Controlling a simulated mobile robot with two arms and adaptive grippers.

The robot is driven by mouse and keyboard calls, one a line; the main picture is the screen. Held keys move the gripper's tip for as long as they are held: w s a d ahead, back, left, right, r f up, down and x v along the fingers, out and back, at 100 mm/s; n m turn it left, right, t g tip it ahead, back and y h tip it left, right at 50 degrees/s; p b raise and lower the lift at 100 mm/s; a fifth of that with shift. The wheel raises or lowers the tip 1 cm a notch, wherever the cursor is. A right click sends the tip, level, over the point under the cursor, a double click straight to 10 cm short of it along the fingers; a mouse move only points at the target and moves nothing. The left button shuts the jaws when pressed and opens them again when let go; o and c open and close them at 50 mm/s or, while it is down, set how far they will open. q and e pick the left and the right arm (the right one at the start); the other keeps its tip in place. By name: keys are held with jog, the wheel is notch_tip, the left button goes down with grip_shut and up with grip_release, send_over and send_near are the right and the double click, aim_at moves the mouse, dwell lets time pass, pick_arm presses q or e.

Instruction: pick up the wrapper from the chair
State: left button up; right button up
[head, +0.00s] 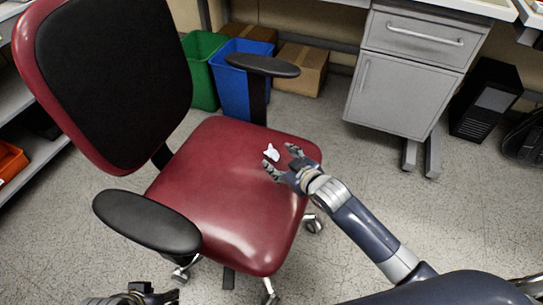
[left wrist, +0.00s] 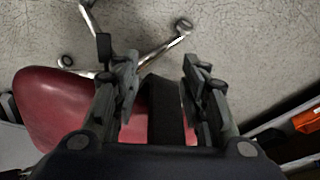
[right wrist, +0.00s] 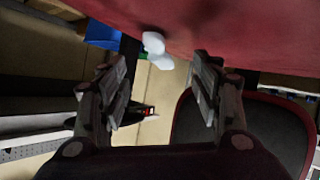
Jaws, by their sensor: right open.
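The wrapper (head: 271,152) is a small white crumpled piece on the red seat of the chair (head: 215,185), near the seat's right side. It also shows in the right wrist view (right wrist: 157,48), ahead of and between the fingers. My right gripper (head: 281,160) is open and empty, with its fingertips close to the wrapper; I cannot tell if they touch it. My left gripper (left wrist: 160,90) is open and empty, low in front of the chair, with the seat and an armrest behind its fingers.
The chair's armrests (head: 147,220) and (head: 262,65) flank the seat. A green bin (head: 203,70), a blue bin (head: 235,85) and cardboard boxes (head: 302,68) stand behind. A grey drawer cabinet (head: 405,80) is at the back right. Open floor lies right of the chair.

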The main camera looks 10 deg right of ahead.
aim_at(274, 155)
jog(key=b+x, duration=0.1)
jog(key=x, duration=0.2)
jog(key=shift+w+f+b, duration=0.1)
jog(key=shift+w+b, duration=0.05)
jog(key=shift+b, duration=0.2)
jog(key=shift+x, duration=0.85)
jog(key=shift+w+a, duration=0.1)
pick_arm(q)
jog(key=shift+w+d+f+t+h, duration=0.1)
jog(key=shift+w+d+t, duration=0.2)
jog(key=shift+w, duration=0.4)
jog(key=shift+w+d+r+t+h, duration=0.1)
jog(key=shift+w+t, duration=0.35)
jog(key=shift+w, duration=0.3)
jog(key=shift+w+d+f+t+h, duration=0.1)
jog(key=shift+w+d+t, duration=0.2)
jog(key=shift+w, duration=0.4)
pick_arm(e)
jog(key=shift+f, duration=0.2)
jog(key=c, duration=0.8)
pick_arm(q)
jog(key=shift+a, duration=0.1)
